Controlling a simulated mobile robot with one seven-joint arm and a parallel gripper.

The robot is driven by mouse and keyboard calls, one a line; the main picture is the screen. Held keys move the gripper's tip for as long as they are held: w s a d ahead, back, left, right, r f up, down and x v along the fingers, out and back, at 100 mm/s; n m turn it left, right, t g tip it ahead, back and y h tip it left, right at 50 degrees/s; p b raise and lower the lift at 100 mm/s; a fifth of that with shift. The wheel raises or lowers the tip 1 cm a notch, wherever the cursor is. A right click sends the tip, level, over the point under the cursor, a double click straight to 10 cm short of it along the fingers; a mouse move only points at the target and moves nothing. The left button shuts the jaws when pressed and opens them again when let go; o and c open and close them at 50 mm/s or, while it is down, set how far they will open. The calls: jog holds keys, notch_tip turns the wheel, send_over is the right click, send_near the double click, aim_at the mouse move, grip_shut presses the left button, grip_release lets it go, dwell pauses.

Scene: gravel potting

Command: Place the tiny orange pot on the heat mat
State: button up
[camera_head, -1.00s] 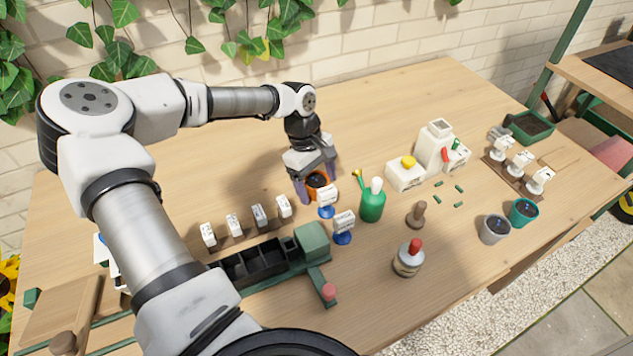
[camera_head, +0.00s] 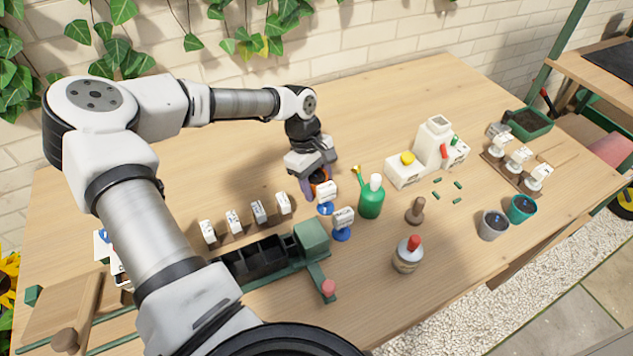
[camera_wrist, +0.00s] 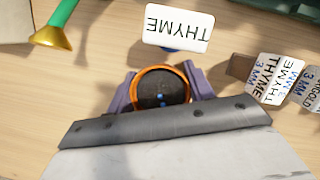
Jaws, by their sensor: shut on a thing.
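The tiny orange pot (camera_wrist: 139,80) has an orange rim and dark fill with a few small blue bits. My gripper (camera_wrist: 162,92) is shut on it, with one purple finger on each side in the wrist view. In the head view, my gripper (camera_head: 318,188) is low over the middle of the table, and the pot (camera_head: 319,177) is partly hidden by the fingers and a label. I cannot tell whether the pot touches the table. A dark flat mat (camera_head: 612,62), seemingly the heat mat, lies on the side table at the far right, cut off by the picture edge.
A THYME label (camera_wrist: 178,28) on a blue base stands close to the pot. A green watering can (camera_head: 371,200) is just right of it. A row of labels (camera_head: 256,211) and a black tray (camera_head: 262,258) lie nearer. White dispensers (camera_head: 432,145) stand between pot and side table (camera_head: 590,80).

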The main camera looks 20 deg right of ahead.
aim_at(318, 176)
notch_tip(318, 176, up, 20)
jog(key=b, duration=0.3)
jog(key=shift+d, duration=0.15)
dwell(0.4)
